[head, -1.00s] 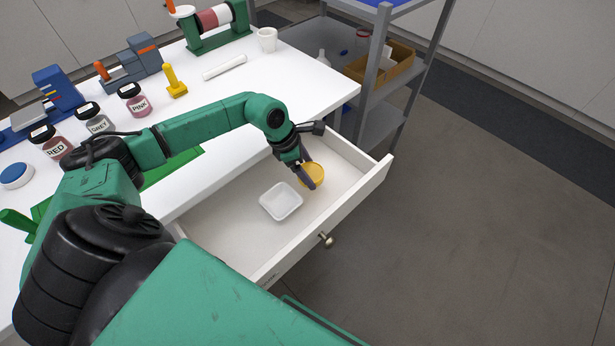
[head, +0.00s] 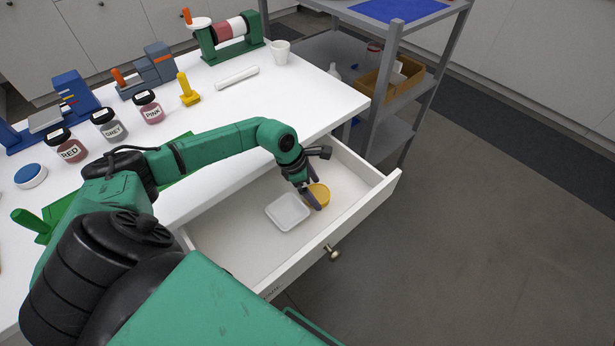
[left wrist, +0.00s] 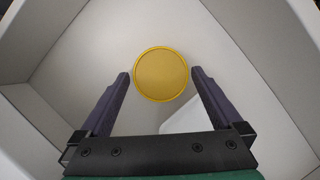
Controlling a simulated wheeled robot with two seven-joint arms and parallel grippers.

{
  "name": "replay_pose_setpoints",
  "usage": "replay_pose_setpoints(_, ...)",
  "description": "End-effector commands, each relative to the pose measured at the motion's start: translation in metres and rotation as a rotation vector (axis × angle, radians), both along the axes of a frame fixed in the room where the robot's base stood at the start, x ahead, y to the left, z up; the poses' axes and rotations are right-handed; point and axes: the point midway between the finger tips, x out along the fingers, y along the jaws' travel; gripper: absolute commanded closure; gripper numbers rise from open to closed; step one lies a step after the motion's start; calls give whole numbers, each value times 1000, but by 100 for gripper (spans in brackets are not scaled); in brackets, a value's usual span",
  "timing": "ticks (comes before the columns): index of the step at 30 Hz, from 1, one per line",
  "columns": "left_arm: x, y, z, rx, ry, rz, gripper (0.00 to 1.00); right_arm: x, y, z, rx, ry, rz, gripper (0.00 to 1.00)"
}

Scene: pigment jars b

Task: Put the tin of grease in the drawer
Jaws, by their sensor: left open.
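The tin of grease (head: 319,194) is round and yellow. It sits inside the open drawer (head: 250,262), towards its right end, beside the white dish. In the left wrist view the tin (left wrist: 161,74) lies on the drawer floor just beyond and between my fingertips. My left gripper (head: 312,197) is inside the drawer at the tin, its fingers open. In the left wrist view its two dark fingers (left wrist: 160,76) stand apart on either side, with visible gaps to the tin. My right gripper is not in view.
A white dish (head: 288,212) lies in the drawer left of the tin. The white table (head: 240,110) above carries RED (head: 68,147), GREY (head: 110,127) and PINK (head: 149,108) jars. A grey shelf rack (head: 385,70) stands at the back right. The drawer's left part is bare.

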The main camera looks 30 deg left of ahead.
Motion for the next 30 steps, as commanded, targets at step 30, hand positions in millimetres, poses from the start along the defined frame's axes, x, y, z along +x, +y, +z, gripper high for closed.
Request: replay_pose_setpoints(30, -25, 36, 104, -1, 1, 0, 0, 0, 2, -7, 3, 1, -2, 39)
